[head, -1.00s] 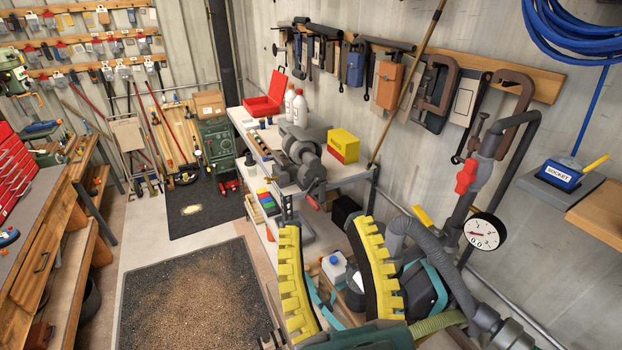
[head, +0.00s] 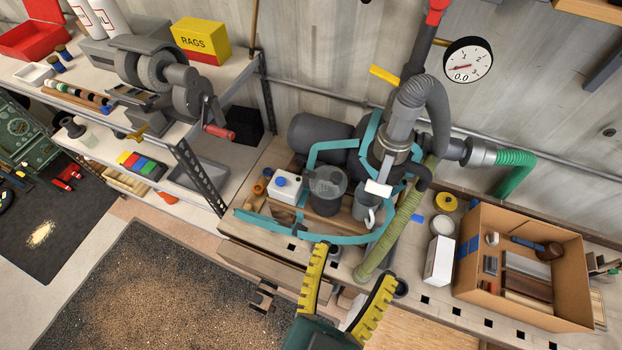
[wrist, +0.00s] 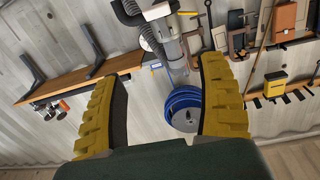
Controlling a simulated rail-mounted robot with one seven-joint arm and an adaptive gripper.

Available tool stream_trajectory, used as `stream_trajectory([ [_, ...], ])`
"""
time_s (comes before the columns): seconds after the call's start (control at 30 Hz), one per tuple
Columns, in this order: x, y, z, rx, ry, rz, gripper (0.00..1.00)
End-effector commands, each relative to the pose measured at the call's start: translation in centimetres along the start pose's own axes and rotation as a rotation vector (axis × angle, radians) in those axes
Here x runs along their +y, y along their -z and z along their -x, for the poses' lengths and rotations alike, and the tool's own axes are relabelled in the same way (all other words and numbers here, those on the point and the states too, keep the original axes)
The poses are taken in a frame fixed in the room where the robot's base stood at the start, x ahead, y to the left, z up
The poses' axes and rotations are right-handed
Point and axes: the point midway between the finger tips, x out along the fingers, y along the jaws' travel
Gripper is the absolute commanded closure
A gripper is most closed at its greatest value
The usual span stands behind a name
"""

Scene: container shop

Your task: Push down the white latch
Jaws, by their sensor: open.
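A small white piece that looks like the latch (head: 378,188) sits on the front of the grey pump assembly in the head view, below the thick grey hose (head: 410,103). It slants slightly, and its lower attachment is hard to make out. My gripper (head: 355,265), with yellow ridged fingers, is open and empty. In the picture it is below the latch and apart from it, near the bench's front edge. In the wrist view my gripper (wrist: 160,68) is open too, with nothing between its fingers. I cannot clearly pick out the latch there.
A teal band (head: 290,228) curves around the pump. A white box with a blue cap (head: 285,188) stands left of it. A green hose (head: 395,235) hangs right of the latch. A cardboard box (head: 545,308) and a white carton (head: 438,262) stand to the right.

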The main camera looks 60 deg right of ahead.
Motion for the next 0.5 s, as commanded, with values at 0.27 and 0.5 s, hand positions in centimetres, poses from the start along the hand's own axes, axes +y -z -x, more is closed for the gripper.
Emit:
stream_trajectory([
  [0.27,-0.2,-3.2,0.6,0.006,0.063,0.061,0.26],
  [0.5,-0.3,-2.8,-3.8,0.006,0.055,0.062,0.26],
])
